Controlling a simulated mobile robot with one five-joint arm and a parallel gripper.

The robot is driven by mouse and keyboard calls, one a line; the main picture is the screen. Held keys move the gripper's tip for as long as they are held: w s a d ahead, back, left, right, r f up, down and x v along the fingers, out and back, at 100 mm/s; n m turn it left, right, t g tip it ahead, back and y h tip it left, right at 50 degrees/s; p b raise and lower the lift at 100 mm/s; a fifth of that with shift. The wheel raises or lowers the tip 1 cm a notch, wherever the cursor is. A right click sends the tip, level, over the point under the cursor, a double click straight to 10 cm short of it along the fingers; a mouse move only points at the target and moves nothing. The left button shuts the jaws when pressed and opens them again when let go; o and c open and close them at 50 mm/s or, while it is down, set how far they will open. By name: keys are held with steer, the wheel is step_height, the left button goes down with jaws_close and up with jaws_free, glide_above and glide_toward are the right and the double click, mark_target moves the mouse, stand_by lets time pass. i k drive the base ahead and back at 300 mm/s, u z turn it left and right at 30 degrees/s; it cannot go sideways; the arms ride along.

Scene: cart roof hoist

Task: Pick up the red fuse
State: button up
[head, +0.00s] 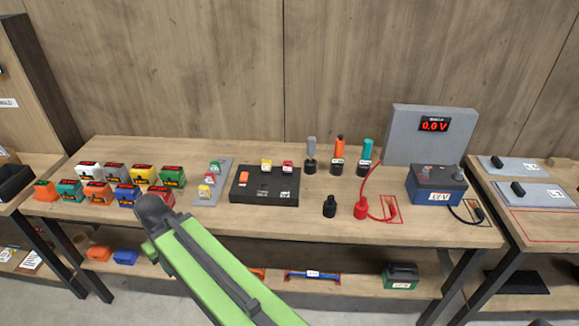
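A small red fuse (288,164) with a pale label stands at the back right of the black fuse box (248,197) on the middle of the bench. A yellow fuse (266,164) stands just left of it. A grey strip (216,195) left of the box holds small fuses: a green one (215,166) at the back, a reddish one (209,178) in the middle and a yellow one (204,190) in front. My green arm reaches up from the bottom, its dark rounded joint at the bench's front edge left of the box. My gripper's fingers do not show.
Several coloured labelled blocks (129,194) stand at the left. Behind and right of the box are upright tools (338,149), a red lead (361,209), a battery (436,187) and a grey meter (432,134) reading 0.0 V. The bench front (300,225) is mostly clear.

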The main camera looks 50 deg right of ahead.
mark_target(287, 164)
steer(key=u, duration=0.05)
steer(key=i, duration=1)
steer(key=z, duration=0.05)
